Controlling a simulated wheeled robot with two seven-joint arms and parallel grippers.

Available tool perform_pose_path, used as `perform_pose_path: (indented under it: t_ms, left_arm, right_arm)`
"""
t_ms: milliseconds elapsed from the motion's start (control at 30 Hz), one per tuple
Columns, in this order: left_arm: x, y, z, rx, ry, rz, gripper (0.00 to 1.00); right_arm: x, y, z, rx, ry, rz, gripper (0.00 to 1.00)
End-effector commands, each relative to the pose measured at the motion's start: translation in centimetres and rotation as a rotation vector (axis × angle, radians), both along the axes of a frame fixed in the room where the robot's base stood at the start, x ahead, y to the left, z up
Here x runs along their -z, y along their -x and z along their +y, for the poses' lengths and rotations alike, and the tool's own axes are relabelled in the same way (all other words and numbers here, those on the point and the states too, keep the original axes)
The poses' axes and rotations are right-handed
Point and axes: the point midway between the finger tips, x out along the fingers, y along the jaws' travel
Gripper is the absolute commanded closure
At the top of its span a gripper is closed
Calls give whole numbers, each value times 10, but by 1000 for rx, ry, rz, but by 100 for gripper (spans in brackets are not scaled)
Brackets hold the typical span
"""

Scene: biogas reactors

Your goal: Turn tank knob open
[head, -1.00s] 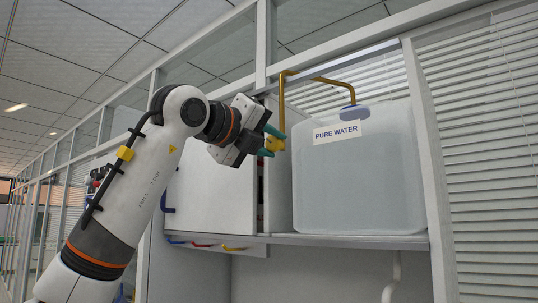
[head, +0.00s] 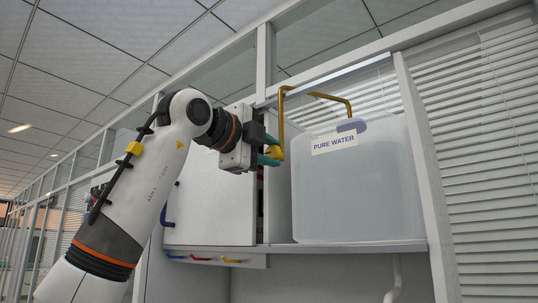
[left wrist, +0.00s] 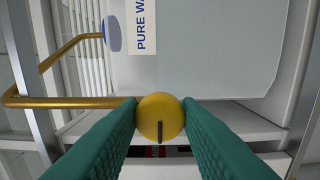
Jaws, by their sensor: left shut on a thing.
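The tank knob is a round yellow knob (head: 274,153) with a dark line on its face. It sits on the yellow pipe (head: 282,112) beside the tank. In the left wrist view the knob (left wrist: 160,118) lies between the green fingertips, and its dark line points down. My left gripper (head: 271,156) is shut on the knob, with a finger on each side of it. The tank (head: 352,190) is a large translucent container labelled PURE WATER, with a blue-grey cap (head: 352,125). My right gripper is not in view.
The tank stands on a shelf (head: 340,246) in a white frame. A white cabinet panel (head: 215,205) is left of the knob, close to my left arm. Small coloured handles (head: 201,258) line the shelf's lower edge. Window blinds (head: 480,150) are at right.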

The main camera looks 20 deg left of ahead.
Motion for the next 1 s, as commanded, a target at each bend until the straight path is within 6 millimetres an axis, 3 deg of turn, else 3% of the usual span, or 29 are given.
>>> perform_pose_path:
  t_ms: [567, 600, 700, 1000]
  left_arm:
    - [0, 0, 1, -1, 30, 12, 92]
    - [0, 0, 1, -1, 30, 12, 64]
    - [0, 0, 1, -1, 29, 12, 48]
    - [1, 1, 1, 0, 28, 10, 48]
  right_arm:
    - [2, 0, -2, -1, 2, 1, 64]
    - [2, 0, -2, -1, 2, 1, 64]
    - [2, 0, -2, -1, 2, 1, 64]
    - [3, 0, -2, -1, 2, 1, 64]
